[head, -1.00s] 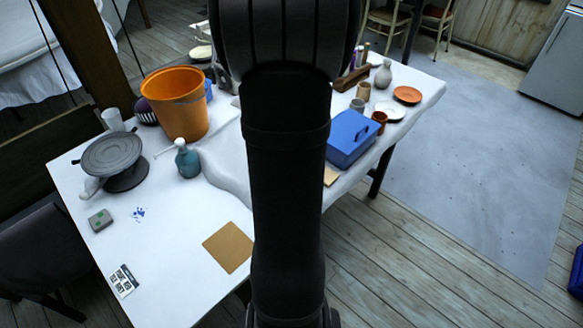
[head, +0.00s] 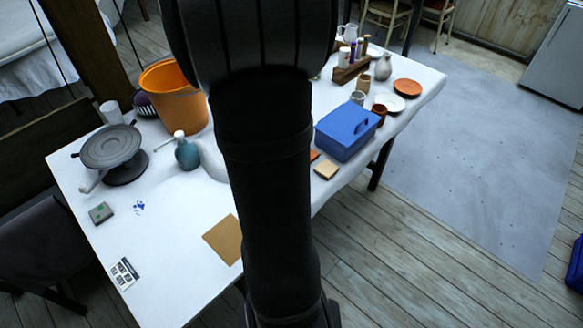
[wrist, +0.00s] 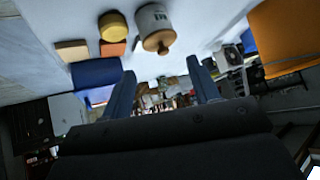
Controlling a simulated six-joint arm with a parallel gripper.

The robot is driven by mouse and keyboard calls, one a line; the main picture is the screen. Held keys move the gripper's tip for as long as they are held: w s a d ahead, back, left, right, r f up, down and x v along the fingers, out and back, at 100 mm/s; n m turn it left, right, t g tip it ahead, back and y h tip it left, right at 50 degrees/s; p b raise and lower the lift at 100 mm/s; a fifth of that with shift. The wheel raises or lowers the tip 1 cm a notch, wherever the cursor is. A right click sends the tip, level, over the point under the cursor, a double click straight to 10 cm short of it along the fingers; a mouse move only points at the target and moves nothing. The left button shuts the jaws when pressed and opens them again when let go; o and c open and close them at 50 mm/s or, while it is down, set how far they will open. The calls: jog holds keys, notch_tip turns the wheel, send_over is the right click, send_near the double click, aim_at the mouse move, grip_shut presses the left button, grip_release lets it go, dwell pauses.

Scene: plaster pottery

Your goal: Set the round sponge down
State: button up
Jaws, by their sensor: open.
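A round yellow thing (wrist: 113,26), which looks like the round sponge, rests on the white table in the wrist view, at the upper left. My gripper (wrist: 162,88) is open, with nothing between its fingers. The fingers are apart from the sponge, which lies above the left finger in the picture. In the head view my own arm covers the middle of the table, and neither the sponge nor my fingers can be seen there.
Close to the sponge are a white jar (wrist: 154,18) with a wooden knob, an orange tile (wrist: 112,49), a beige tile (wrist: 72,50) and a blue box (head: 344,134). An orange bucket (head: 174,98), a spray bottle (head: 187,155) and a turntable (head: 110,148) stand left.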

jog(key=s+d+f+m+h, duration=0.1)
jog(key=s+d+m+h, duration=0.15)
jog(key=s, duration=0.25)
jog(key=shift+n+h, duration=0.35)
jog(key=x, duration=1.2)
jog(key=shift+d, duration=0.15)
jog(key=shift+f+x, duration=0.2)
jog(key=shift+x, duration=2.35)
jog(key=shift+s, duration=0.2)
jog(key=shift+c, duration=0.3)
jog(key=c, duration=0.7)
jog(key=shift+o, duration=0.2)
jog(key=shift+r, duration=0.1)
